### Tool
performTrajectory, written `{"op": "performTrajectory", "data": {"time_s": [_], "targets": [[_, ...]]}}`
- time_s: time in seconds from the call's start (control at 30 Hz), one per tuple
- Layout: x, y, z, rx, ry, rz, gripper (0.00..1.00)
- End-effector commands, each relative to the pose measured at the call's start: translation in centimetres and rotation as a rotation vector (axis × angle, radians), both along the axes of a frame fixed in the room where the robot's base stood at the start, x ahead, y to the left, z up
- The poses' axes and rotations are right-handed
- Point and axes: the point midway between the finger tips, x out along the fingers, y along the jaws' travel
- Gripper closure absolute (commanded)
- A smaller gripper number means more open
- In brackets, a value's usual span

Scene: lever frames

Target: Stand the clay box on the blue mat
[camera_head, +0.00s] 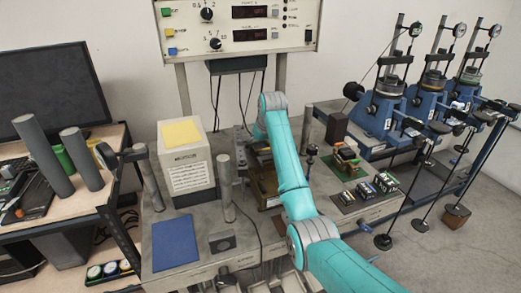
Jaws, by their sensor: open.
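The blue mat (175,243) lies bare at the front left of the grey bench. I cannot tell for sure which thing is the clay box. A brownish block (265,188) stands mid-bench, partly hidden by my teal arm. A small dark brown box (337,127) stands farther back on the right, apart from my arm. My gripper (262,156) is mostly hidden at the end of my arm, just above the brownish block. It is open; I cannot tell whether it touches the block.
A large pale box (187,165) with a yellow top stands behind the mat. A grey post (226,188) and a small grey block (222,242) stand to the mat's right. Blue lever machines (385,110) stand behind.

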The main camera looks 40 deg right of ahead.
Motion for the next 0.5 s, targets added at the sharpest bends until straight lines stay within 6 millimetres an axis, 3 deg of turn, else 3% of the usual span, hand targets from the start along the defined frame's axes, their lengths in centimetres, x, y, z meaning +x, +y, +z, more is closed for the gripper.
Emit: {"op": "performTrajectory", "data": {"time_s": [0.23,0.27,0.5], "targets": [[0.07,-0.02,-0.20,0.000,0.000,0.000,0.00],[0.07,-0.02,-0.20,0.000,0.000,0.000,0.05],[0.06,-0.02,-0.18,0.000,0.000,0.000,0.65]]}}
